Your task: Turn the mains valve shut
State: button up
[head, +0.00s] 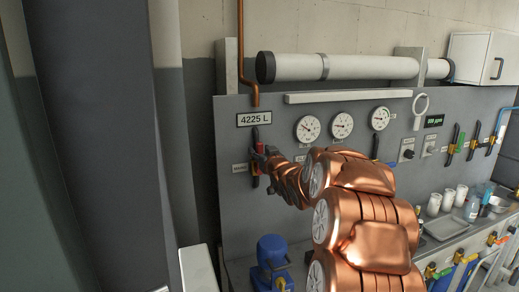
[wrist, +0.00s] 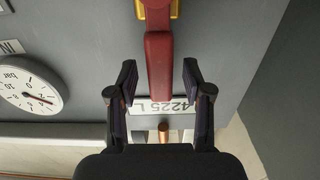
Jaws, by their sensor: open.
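The mains valve appears to be the one with the red lever (head: 263,146) below the 4225 L plate (head: 254,119). In the wrist view the red lever (wrist: 159,62) stands in line with the pipe, its brass body (wrist: 172,8) at the top edge. My gripper (head: 261,155) is at the valve in the head view and partly covers it. In the wrist view my gripper (wrist: 159,84) is open, with one finger on each side of the lever's free end. Gaps show between the fingers and the lever. The small label (head: 240,168) beside the valve is too small to read.
Several gauges (head: 342,125) sit on the panel right of the valve. A copper pipe (head: 241,45) comes down from above. A blue pump-like unit (head: 272,252) stands below. A bench with cups and a tray (head: 447,228) is at the right. A dark upright (head: 95,130) fills the left.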

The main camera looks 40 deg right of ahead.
jog(key=shift+w+d+f, duration=0.1)
jog(key=shift+w, duration=0.3)
grip_shut()
dwell(0.5)
